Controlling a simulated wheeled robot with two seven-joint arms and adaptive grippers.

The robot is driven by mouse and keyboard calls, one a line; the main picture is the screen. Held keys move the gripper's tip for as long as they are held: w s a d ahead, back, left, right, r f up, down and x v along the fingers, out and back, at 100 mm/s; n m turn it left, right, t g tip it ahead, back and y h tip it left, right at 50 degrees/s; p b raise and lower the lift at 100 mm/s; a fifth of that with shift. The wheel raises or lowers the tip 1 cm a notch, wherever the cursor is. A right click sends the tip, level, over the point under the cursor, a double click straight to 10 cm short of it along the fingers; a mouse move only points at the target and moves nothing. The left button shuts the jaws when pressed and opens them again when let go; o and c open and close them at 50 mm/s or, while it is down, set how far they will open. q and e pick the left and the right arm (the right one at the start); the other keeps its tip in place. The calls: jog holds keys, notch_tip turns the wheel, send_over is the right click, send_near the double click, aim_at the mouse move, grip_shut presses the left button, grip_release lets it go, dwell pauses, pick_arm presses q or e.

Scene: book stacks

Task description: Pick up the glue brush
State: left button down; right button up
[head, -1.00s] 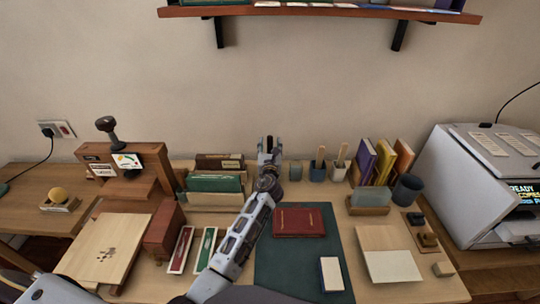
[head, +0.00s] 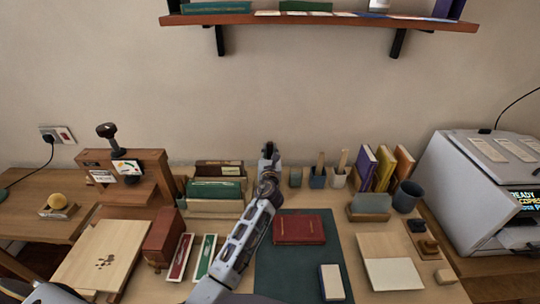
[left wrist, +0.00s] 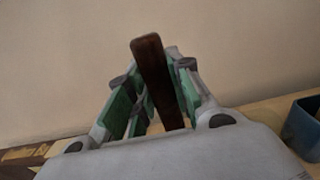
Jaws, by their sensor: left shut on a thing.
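My left gripper (head: 269,151) stands upright at the back of the desk, left of the small cups. In the left wrist view its green-padded fingers (left wrist: 158,98) are shut on a dark brown handle (left wrist: 152,68), which looks like the glue brush. The handle stands nearly upright and sticks up past the fingertips. Its lower end is hidden behind the gripper body, so I cannot tell whether it still touches anything. My right gripper is not in view.
Close to the right are a small grey pot (head: 295,178), a blue cup (head: 317,181) and a pale cup (head: 339,180) with wooden handles. A file holder (head: 214,208) stands left. A red book (head: 299,230) lies on the green mat (head: 285,275). A shelf (head: 320,21) hangs above.

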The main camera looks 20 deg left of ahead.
aim_at(270, 142)
pick_arm(q)
jog(key=shift+r, duration=0.75)
notch_tip(270, 142, up, 7)
jog(key=p, duration=0.2)
jog(key=shift+f+p, duration=0.1)
jog(key=shift+p, duration=0.25)
jog(key=shift+r, duration=0.75)
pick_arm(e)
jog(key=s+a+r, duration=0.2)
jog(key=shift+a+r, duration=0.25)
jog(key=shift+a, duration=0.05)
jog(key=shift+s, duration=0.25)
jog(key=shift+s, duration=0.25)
